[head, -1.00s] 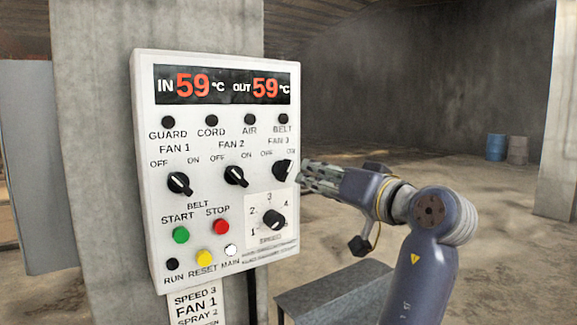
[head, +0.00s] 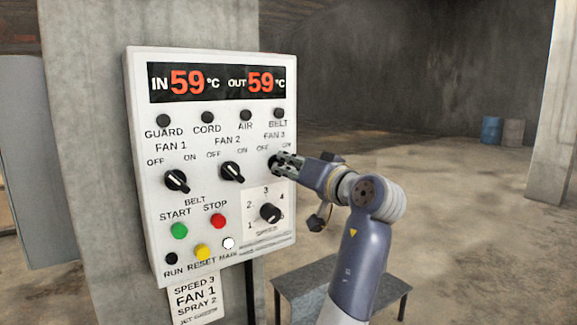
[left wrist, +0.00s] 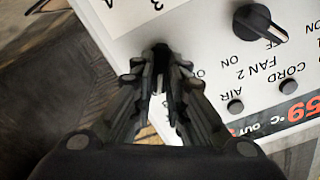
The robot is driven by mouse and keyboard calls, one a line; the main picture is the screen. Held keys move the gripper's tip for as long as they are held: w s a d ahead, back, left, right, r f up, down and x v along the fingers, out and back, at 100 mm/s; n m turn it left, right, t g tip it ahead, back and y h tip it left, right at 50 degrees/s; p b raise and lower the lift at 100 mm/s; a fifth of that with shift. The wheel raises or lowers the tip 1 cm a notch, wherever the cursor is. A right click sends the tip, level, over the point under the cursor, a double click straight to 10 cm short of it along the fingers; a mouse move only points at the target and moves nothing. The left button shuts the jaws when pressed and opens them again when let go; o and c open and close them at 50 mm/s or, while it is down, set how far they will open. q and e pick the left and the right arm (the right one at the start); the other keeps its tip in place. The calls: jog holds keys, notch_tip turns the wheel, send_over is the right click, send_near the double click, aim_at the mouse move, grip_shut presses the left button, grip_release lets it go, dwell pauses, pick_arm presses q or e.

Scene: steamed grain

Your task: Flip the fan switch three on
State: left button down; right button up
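The fan 3 switch (head: 274,162) is a black rotary knob on the upper right of the white control panel (head: 137,130), under the FAN 3 label. My left gripper (head: 283,164) is at this knob and covers most of it in the head view. In the left wrist view, the left gripper's fingers (left wrist: 164,75) come together around the dark knob, with little gap at the tips. Where the knob's pointer stands is hidden. My right gripper is in neither view.
Fan 1 switch (head: 177,181) and fan 2 switch (head: 232,173) sit to the left, with the speed dial (head: 270,213) below. A green start button (head: 179,231) and red stop button (head: 218,221) are lower left. A grey table (head: 300,283) stands below right.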

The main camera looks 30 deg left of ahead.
pick_arm(q)
jog(key=shift+m, duration=1)
jog(key=c, duration=1.6)
grip_release()
jog(key=shift+c, duration=0.2)
jog(key=shift+w, duration=0.1)
jog(key=shift+d, duration=0.1)
jog(key=v, duration=0.7)
jog(key=shift+d, duration=0.2)
